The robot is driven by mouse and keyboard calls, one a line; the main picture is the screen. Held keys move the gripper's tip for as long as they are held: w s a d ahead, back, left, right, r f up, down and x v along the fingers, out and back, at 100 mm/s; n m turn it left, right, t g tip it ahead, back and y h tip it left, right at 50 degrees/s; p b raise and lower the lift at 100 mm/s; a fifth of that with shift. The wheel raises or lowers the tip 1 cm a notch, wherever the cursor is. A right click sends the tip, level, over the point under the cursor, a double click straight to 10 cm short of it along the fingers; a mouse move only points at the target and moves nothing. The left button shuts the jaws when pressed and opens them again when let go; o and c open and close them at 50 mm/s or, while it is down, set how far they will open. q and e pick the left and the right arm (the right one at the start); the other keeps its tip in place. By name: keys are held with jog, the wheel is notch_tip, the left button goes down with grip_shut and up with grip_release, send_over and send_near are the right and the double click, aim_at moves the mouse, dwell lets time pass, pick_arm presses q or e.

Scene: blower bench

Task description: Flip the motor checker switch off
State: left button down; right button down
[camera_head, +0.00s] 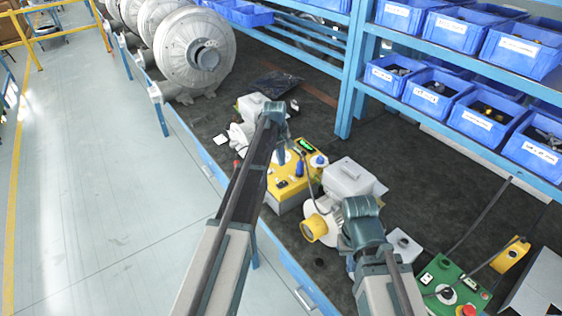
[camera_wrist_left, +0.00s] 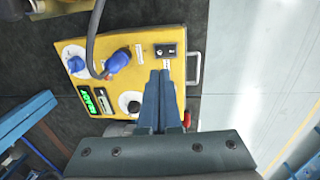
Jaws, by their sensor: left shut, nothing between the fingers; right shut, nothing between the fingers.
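The yellow motor checker (camera_head: 283,200) sits on the dark bench mat in the head view. In the left wrist view its yellow top panel (camera_wrist_left: 142,62) shows a small black switch (camera_wrist_left: 166,51), a blue plug with a cable, a white knob and a lit green display. My left gripper (camera_head: 282,160) is shut and empty above the panel. In the left wrist view its fingertips (camera_wrist_left: 160,73) point at the black switch, just short of it in the picture; I cannot tell whether they touch. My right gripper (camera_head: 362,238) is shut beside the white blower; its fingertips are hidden.
A white blower (camera_head: 324,219) with a yellow ring stands right of the checker. A green control box (camera_head: 452,287) with a red button lies further right. Blue bins (camera_head: 437,97) fill the shelf behind. Large grey blower housings (camera_head: 187,60) stand at the far left.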

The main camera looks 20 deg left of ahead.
aim_at(284, 183)
pick_arm(q)
jog(key=f+b, duration=0.6)
jog(key=f, duration=0.1)
jog(key=w+f+b, duration=0.1)
jog(key=f+b, duration=0.2)
jog(key=shift+d+f, duration=0.25)
jog(key=shift+d, duration=0.15)
jog(key=shift+w+f+b, duration=0.1)
jog(key=shift+f+b, duration=0.1)
jog(key=shift+b, duration=0.25)
jog(key=shift+r, duration=0.1)
jog(key=shift+d, duration=0.1)
jog(key=shift+s, duration=0.25)
